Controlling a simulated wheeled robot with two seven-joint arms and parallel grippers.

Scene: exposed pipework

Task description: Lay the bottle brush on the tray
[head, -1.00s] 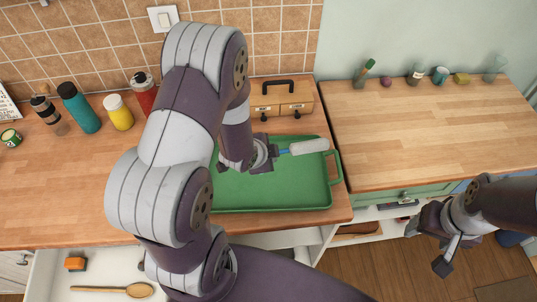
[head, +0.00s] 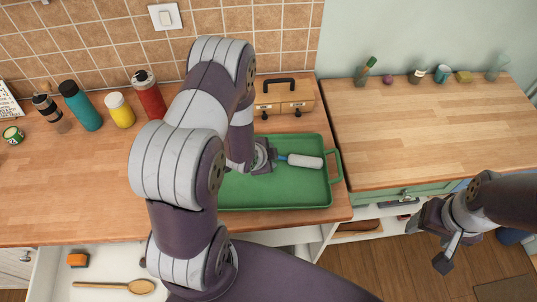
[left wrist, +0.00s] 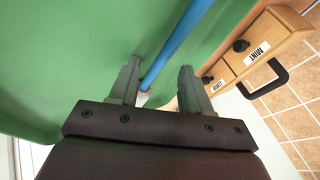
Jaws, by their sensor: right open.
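The bottle brush, with a white head (head: 306,162) and a blue handle (head: 283,157), lies on the green tray (head: 290,197) towards its right side. The blue handle also shows in the left wrist view (left wrist: 178,45), across the green tray surface. My left gripper (head: 272,158) is low over the tray at the handle end. In the left wrist view its fingers (left wrist: 160,88) stand apart, with the handle between them and a gap visible. My left arm hides the tray's left part. My right gripper (head: 428,246) is open and empty, above the floor at lower right.
A wooden drawer box (head: 283,97) with a black handle stands behind the tray. Several bottles, including a red one (head: 149,96), line the left counter. The right counter (head: 430,130) is mostly clear. An open drawer at lower left holds a wooden spoon (head: 128,287).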

